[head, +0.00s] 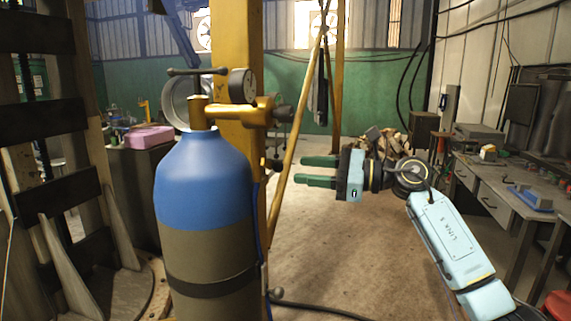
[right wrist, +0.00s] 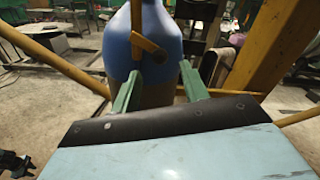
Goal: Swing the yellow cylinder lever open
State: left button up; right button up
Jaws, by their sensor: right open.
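The gas cylinder (head: 205,190) stands upright left of centre in the head view, with a blue shoulder and a grey-brown body. Its yellow valve fitting (head: 235,112) has a dark T-shaped handle (head: 197,71) on top and a round gauge (head: 242,86). Which part is the lever is not clear. My right gripper (head: 302,171) is right of the cylinder, below the valve, open and empty, with its green fingers pointing left. In the right wrist view the blue cylinder (right wrist: 117,45) shows beyond the parted fingers (right wrist: 160,70). My left gripper is not in view.
A yellow column (head: 236,45) stands right behind the cylinder, and a slanted yellow pole (head: 294,150) stands beside it. A workbench (head: 505,190) lines the right wall. A dark hose (head: 320,309) lies on the floor. The middle floor is clear.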

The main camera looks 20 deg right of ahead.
aim_at(273, 165)
jog(key=x, duration=0.5)
jog(key=shift+w+a+p, duration=0.15)
jog(key=shift+p, duration=0.25)
jog(key=c, duration=0.9)
jog(key=shift+c, duration=0.2)
